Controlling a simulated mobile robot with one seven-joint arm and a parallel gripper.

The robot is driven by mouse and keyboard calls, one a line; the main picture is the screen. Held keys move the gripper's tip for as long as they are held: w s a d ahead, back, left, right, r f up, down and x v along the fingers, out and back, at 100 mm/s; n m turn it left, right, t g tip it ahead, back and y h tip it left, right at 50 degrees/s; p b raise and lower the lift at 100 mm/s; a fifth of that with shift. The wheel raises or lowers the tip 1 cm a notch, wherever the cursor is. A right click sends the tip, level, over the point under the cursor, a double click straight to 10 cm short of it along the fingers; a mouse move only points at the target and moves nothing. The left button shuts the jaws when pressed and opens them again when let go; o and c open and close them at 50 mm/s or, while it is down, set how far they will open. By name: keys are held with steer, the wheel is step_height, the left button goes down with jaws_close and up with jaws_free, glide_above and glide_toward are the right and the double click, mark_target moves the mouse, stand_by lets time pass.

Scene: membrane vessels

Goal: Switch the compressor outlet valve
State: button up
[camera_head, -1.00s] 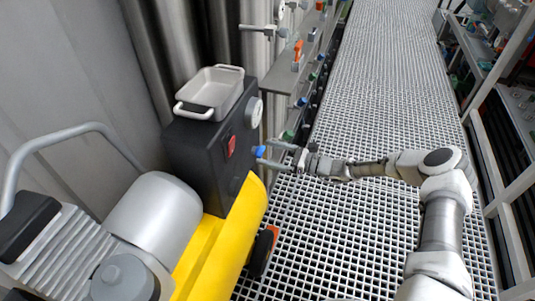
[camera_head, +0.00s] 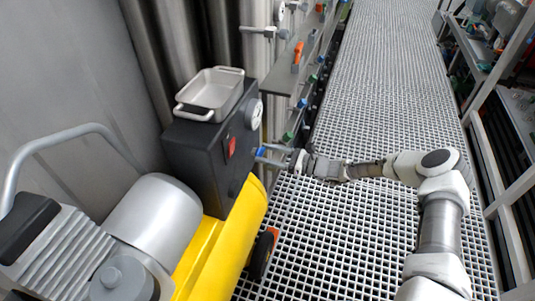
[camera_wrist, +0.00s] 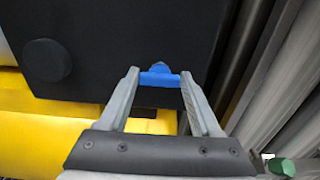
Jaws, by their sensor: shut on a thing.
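The compressor outlet valve has a small blue handle (camera_head: 261,152) on the side of the black compressor box (camera_head: 205,150). My gripper (camera_head: 266,156) reaches it from the right, with its fingers at the handle. In the wrist view, the blue handle (camera_wrist: 160,79) lies between the two fingertips of my gripper (camera_wrist: 160,74), and the fingers are shut on it. The handle's bar runs across from one finger to the other. The valve body behind the handle is mostly hidden.
A grey tray (camera_head: 211,93) sits on top of the black box. A red switch (camera_head: 231,147) and a round gauge (camera_head: 254,113) are on its side. The yellow tank (camera_head: 243,215) lies below. Grating floor (camera_head: 340,240) is open to the right.

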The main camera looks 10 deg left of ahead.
steer(key=n+b, duration=0.1)
steer(key=n, duration=0.3)
steer(key=shift+s+f+n, duration=0.1)
steer(key=shift+n, duration=0.2)
steer(key=n, duration=0.3)
steer(key=shift+s+n, duration=0.1)
steer(key=shift+n, duration=0.3)
steer(key=shift+f+n+b, duration=0.15)
steer(key=shift+n+b, duration=0.95)
steer(key=shift+n, duration=2.6)
steer(key=o, duration=1.4)
steer(key=shift+d, duration=0.1)
